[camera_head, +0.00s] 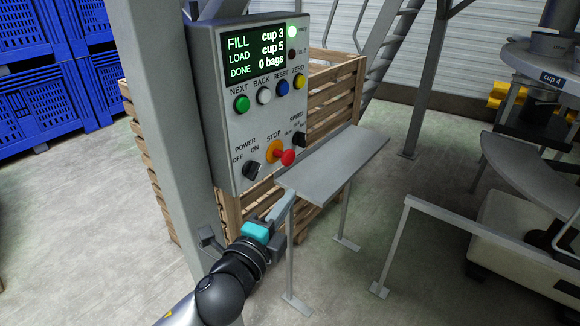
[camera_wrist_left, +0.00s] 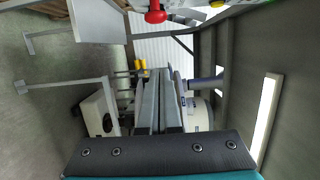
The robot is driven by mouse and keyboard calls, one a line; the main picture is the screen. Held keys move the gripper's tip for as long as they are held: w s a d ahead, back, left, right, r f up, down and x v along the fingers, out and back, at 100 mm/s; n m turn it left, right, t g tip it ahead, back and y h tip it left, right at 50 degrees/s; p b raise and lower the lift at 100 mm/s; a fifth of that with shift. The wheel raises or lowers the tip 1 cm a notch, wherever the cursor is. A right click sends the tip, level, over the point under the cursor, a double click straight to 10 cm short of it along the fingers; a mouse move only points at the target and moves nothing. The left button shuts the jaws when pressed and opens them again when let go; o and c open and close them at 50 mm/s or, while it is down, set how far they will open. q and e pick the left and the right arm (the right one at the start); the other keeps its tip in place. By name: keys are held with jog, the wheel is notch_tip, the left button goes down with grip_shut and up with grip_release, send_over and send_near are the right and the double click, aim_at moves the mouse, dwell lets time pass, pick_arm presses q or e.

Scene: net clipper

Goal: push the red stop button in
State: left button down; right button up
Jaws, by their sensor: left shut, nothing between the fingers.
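The red stop button (camera_head: 288,157) sticks out from the lower part of the grey control panel (camera_head: 235,140), on a yellow-orange base. It also shows in the left wrist view (camera_wrist_left: 155,16), at the top edge. My left gripper (camera_head: 287,196) is in front of and below the panel, beneath the button and apart from it. Its two fingers are together and empty, as the left wrist view (camera_wrist_left: 158,82) shows. My right gripper is in neither view.
A grey shelf (camera_head: 335,165) on thin legs juts out right of the button. Black knobs (camera_head: 252,169) and (camera_head: 299,139) flank the button. A wooden crate (camera_head: 335,95) stands behind the panel, and a grey post (camera_head: 170,110) on its left. A grey rail (camera_head: 470,228) is at right.

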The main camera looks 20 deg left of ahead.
aim_at(283, 156)
pick_arm(q)
jog(key=w+a, duration=0.2)
jog(key=w, duration=0.9)
jog(key=shift+w+a+b, duration=0.2)
jog(key=shift+a+b, duration=0.1)
jog(key=shift+a, duration=0.05)
